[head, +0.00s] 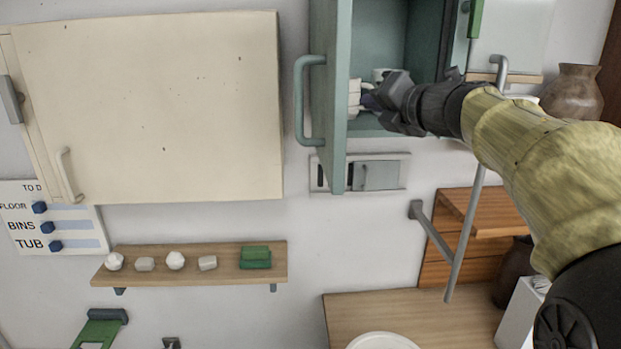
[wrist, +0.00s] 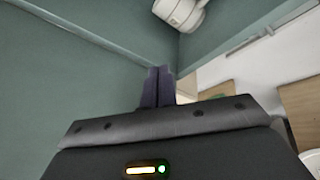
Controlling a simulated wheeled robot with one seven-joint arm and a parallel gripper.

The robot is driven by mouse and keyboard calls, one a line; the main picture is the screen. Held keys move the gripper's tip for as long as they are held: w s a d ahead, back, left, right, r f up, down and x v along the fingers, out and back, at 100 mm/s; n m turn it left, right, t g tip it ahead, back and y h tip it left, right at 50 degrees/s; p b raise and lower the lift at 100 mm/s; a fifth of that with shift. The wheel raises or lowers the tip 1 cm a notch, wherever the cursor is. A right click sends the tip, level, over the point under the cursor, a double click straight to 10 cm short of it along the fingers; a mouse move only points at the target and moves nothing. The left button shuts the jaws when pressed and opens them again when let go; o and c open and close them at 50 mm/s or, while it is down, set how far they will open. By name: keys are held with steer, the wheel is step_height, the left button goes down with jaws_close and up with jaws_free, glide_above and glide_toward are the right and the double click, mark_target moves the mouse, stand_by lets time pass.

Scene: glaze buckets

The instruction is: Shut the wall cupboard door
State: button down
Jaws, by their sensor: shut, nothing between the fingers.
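The teal wall cupboard (head: 378,40) stands open at the top centre. Its door (head: 334,90) sticks out toward me on the left side, with a bar handle (head: 303,100) on its outer face. My gripper (head: 370,101) is in front of the cupboard opening, to the right of the door, on its inner side. The fingers also show in the wrist view (wrist: 158,86), closed together and empty, close to a teal surface. I cannot tell whether they touch it. White cups (head: 354,98) sit in the cupboard, partly hidden; one shows in the wrist view (wrist: 180,12).
A cream cupboard (head: 150,105) is on the wall to the left. Below it is a wooden shelf (head: 190,278) with small objects. A grey rail (head: 466,235) and a brown vase (head: 573,93) are at right. A wooden surface (head: 400,308) lies below.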

steer(key=s+d+f+m+g+h+b, duration=0.1)
steer(key=d+f+m+g+h+b, duration=0.15)
steer(key=f+m, duration=0.95)
steer(key=s+d+f+m+g+h+b, duration=0.15)
steer(key=f+m+h, duration=0.25)
steer(key=f+m, duration=0.9)
steer(key=s+a+f+m+g+b, duration=0.1)
steer(key=s+a+f+m+g, duration=0.1)
steer(key=s+f, duration=0.8)
steer(key=s+a+f+m+g+b, duration=0.1)
steer(key=s+a+f+m+g, duration=0.2)
steer(key=s+f+g, duration=0.3)
steer(key=s+f+m, duration=0.1)
steer(key=s+f, duration=0.3)
steer(key=f, duration=0.6)
steer(key=shift+s+f+m+g, duration=0.25)
steer(key=shift+s+m+g, duration=0.05)
steer(key=shift+m, duration=0.1)
steer(key=shift+a, duration=0.1)
